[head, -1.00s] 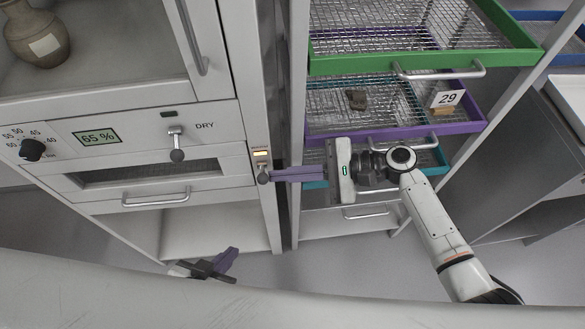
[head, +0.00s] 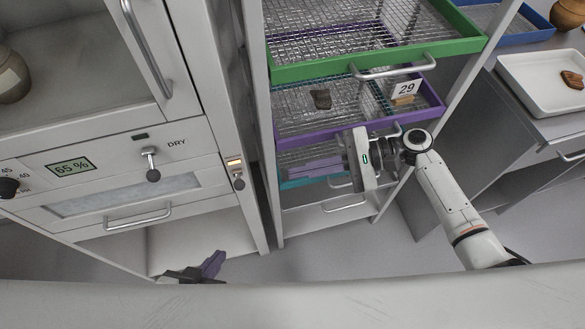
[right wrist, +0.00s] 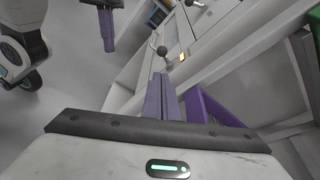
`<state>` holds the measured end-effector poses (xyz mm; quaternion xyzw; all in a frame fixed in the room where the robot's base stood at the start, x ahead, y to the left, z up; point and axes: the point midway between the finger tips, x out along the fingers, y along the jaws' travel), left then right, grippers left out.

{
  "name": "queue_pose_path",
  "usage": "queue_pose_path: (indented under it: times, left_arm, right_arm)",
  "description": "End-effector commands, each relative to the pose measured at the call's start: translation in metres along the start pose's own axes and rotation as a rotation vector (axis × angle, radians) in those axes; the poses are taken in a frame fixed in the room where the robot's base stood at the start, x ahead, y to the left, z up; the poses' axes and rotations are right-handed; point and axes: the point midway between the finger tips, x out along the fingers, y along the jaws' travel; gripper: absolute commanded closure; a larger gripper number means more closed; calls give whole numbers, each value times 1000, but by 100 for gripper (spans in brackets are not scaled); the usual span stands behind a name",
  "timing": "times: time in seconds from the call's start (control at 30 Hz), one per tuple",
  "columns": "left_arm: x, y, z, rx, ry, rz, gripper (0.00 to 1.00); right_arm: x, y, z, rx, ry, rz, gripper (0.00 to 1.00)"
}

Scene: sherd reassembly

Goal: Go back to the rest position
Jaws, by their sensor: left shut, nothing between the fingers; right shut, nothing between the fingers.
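My right gripper (head: 290,168) has purple fingers pointing left in the head view, in front of the lower trays of the rack. It is shut and empty. In the right wrist view its fingers (right wrist: 162,98) lie together, pointing toward the cabinet side. My left gripper (head: 212,267) shows low in the head view, below the cabinet, partly hidden by the pale surface at the bottom. Its purple finger points up and right; it is shut and holds nothing. It also seems to show in the right wrist view (right wrist: 108,30).
The cabinet has a DRY lever (head: 152,172), a 65 % display (head: 73,166) and a lit side switch (head: 236,163). The rack holds a green tray (head: 290,73) and a purple tray (head: 291,141) with a sherd (head: 320,99) and card 29 (head: 406,89). A white tray (head: 530,95) stands right.

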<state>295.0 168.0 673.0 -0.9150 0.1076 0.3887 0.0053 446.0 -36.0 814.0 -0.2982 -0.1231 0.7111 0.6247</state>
Motion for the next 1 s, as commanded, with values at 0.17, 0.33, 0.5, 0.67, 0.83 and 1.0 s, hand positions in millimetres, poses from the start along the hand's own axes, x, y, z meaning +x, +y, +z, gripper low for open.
queue_pose_path:
  times: [0.17,0.33,0.5,0.67,0.83,1.0]
  left_arm:
    - [0,0,0,-1,0,0,100]
    - [1,0,1,-1,-1,0,100]
    - [1,0,1,-2,-1,0,100]
    - [1,0,1,-2,-1,-1,100]
    - [1,0,0,-1,0,-1,100]
    - [1,0,0,-2,0,-1,100]
  right_arm:
    - [0,0,0,0,0,0,100]
    - [0,0,0,0,1,0,100]
    - [0,1,-1,-1,3,1,100]
    - [10,29,-19,-50,89,21,100]
    - [20,112,-66,-278,376,115,100]
    - [-3,186,-95,-654,707,298,100]
